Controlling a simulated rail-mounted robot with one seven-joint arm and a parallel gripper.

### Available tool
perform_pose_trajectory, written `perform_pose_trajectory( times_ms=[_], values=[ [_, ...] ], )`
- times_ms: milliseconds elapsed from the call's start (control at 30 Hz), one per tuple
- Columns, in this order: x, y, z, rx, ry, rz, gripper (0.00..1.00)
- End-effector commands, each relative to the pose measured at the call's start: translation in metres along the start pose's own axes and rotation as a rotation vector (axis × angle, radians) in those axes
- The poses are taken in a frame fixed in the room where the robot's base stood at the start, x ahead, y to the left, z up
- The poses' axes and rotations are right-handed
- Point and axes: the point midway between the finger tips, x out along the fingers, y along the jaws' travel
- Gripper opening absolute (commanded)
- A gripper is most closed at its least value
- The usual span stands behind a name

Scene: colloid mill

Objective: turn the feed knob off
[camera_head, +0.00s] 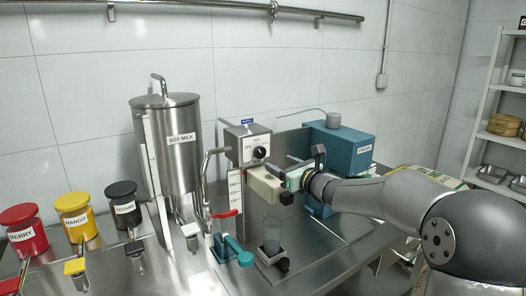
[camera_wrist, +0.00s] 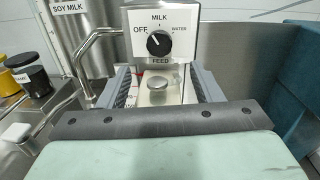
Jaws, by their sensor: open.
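The feed knob (camera_wrist: 158,43) is a round black dial on a pale panel (camera_wrist: 180,20) marked OFF, MILK, WATER and FEED. A small white mark on the dial seems to point up and left, between OFF and MILK; the exact setting is hard to tell. The knob also shows in the head view (camera_head: 260,153), on the front of a grey box. My gripper (camera_wrist: 162,76) is open and empty, its two fingers apart, below and in front of the knob. In the head view my gripper (camera_head: 272,186) is just below the box, not touching the knob.
A steel SOY MILK tank (camera_head: 168,150) with a bent pipe stands left of the box. A blue-green box (camera_head: 340,148) stands behind right. Red, yellow and black jars are at left.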

Motion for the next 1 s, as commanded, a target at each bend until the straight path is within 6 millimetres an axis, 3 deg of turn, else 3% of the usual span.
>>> perform_pose_trajectory(
  times_ms=[200,400,600,867,1000],
  values=[
    [0.048,0.0,0.003,0.002,0.001,0.002,0.59],
    [0.079,0.001,0.002,0.0,0.001,0.002,0.59],
    [0.091,0.0,0.001,-0.001,0.001,0.0,0.59],
    [0.092,0.0,0.0,-0.001,0.001,0.0,0.59],
    [0.092,0.0,0.0,-0.001,0.001,0.0,0.23]
  ],
)
